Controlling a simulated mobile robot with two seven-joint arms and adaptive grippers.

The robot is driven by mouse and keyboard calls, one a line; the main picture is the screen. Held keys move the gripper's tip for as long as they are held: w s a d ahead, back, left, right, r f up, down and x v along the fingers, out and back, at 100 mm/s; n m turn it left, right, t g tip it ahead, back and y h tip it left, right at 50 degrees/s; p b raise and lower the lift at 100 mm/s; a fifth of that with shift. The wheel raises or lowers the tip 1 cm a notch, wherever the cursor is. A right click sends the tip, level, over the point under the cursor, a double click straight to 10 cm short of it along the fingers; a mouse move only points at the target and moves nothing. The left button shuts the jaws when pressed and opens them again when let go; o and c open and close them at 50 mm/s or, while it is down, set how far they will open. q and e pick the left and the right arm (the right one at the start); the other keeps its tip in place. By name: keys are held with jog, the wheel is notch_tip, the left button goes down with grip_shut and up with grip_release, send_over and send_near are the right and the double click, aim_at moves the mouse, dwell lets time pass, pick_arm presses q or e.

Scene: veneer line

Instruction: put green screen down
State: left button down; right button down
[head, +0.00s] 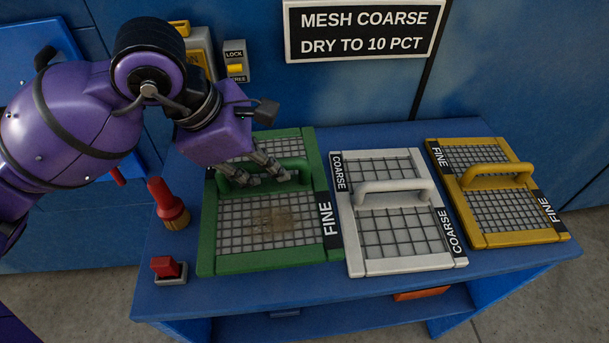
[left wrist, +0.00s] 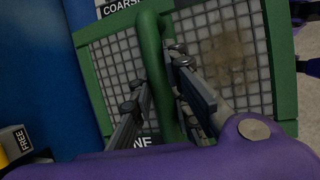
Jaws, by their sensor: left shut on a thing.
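The green screen (head: 265,265) is a framed mesh panel with a raised green handle and a FINE label on its right side. It lies flat at the left of the blue bench; I cannot tell whether it touches the top. A brown stain marks its mesh. My left gripper (head: 268,178) is above it, shut on the handle. The left wrist view shows the fingers (left wrist: 158,88) on both sides of the green handle (left wrist: 150,50). The gripper hides part of the handle and the far mesh. My right gripper is not in view.
A white COARSE screen (head: 405,264) lies close to the right of the green one, then a yellow FINE screen (head: 515,237). A red-handled tool (head: 166,200) and a red button (head: 165,267) sit left on the blue bench (head: 330,287). A MESH COARSE sign (head: 362,30) hangs behind.

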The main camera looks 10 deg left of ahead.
aim_at(258, 187)
pick_arm(q)
notch_tip(258, 187, down, 8)
jog(key=shift+w+r, duration=0.1)
jog(key=shift+r, duration=0.1)
jog(key=shift+f, duration=0.15)
jog(key=c, duration=1.7)
grip_release()
jog(key=shift+o, duration=0.2)
jog(key=shift+r, duration=0.3)
jog(key=v, duration=1.1)
jog(key=shift+s+a+r, duration=0.2)
jog(key=shift+r, duration=0.05)
